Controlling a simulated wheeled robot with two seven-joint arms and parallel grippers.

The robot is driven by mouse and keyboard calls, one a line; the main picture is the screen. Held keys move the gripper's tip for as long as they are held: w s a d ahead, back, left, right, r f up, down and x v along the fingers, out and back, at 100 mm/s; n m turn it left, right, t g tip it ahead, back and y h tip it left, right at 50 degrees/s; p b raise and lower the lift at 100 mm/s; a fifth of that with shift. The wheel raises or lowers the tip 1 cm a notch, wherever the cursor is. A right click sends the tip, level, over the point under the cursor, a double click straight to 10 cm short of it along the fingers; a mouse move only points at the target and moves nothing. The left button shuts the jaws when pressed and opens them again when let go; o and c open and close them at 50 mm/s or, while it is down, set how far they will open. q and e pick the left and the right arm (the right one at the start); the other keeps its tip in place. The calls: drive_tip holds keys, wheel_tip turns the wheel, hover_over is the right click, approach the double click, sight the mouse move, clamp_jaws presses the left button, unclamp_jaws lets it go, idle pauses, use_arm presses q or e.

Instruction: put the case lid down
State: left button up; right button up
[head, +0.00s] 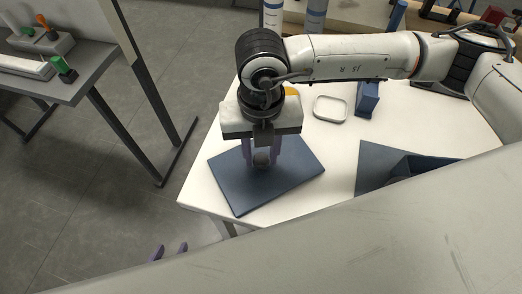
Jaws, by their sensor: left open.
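The case lid (225,178) is a flat dark blue panel with a small knob (262,161) near its middle. It lies level at the table's left front corner; I cannot tell whether it touches the table. My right gripper (262,158) points down with its purple fingers on both sides of the knob, shut on it. My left gripper (168,252) is low at the front, off the table, with two purple fingertips apart and nothing seen between them. A dark blue open case (375,163) stands at the right, partly hidden by my grey arm link.
The white table (335,150) has clear room between lid and case. A white-rimmed tray (330,109), a blue block (367,99) and a yellow item (291,91) stand behind. A grey side table (65,85) with small items is at far left.

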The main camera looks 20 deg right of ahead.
sight(261, 157)
drive_tip(key=shift+o, duration=1.3)
wheel_tip(261, 157, up, 12)
drive_tip(key=shift+r+b, duration=0.2)
drive_tip(key=shift+b, duration=0.2)
